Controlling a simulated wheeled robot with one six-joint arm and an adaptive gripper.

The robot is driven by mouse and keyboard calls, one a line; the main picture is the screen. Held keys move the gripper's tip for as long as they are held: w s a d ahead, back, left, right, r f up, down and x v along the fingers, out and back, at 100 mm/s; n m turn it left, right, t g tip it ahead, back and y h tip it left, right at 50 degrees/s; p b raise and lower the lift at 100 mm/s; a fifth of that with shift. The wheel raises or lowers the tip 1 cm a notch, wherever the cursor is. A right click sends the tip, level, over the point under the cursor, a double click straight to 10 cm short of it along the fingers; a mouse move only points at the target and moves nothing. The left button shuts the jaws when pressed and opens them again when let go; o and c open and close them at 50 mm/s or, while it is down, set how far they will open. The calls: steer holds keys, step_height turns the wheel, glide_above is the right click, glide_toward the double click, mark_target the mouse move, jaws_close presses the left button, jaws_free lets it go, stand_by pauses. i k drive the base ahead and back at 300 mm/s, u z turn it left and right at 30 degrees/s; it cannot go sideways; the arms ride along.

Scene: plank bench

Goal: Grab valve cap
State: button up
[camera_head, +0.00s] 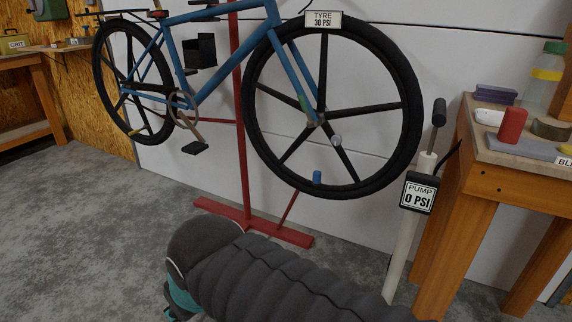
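A small blue cap (317,177), which looks like the valve cap, sits at the inner side of the bottom of the front tyre (403,130). The wheel belongs to a blue bicycle (205,18) held on a red stand (240,150). My gripper (178,308) shows only in part at the bottom edge, below and left of the cap and well apart from it. My dark ribbed arm hides most of it, and its fingers cannot be made out.
A white floor pump (402,250) with a "0 PSI" sign (418,193) stands right of the wheel. A wooden bench (485,185) at the right holds a red block (512,126) and a bottle (543,80). The red stand's foot (290,235) lies on the floor. Open floor (70,230) is at left.

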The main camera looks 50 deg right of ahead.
mark_target(316, 178)
steer(key=i, duration=2.6)
steer(key=z, duration=4.25)
